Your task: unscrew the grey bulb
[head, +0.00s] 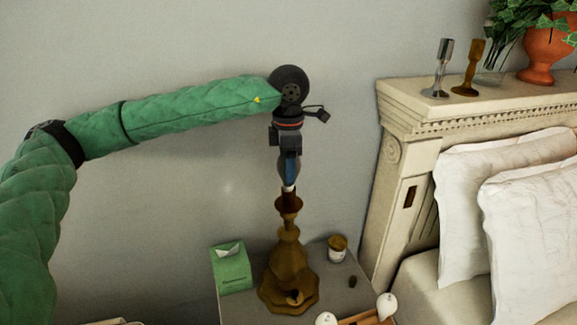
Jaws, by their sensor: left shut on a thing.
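A brass lamp (289,265) stands upright on the grey nightstand, its stem rising to a dark brown socket. My left gripper (289,172) comes down from above, pointing straight down over the lamp's socket. Its fingers are shut around the bulb at the top of the lamp. Only a small pale part of the bulb (288,188) shows between the fingertips and the socket; the fingers hide the rest. I cannot tell from this view how far the bulb sits in the socket. My right gripper is not in view.
The nightstand (242,308) also holds a green tissue box (231,268), a small lidded jar (337,249) and a wooden tray (358,319) with white bulbs (386,305) at the front. The cream headboard (405,180) and white pillows (530,215) are to the right.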

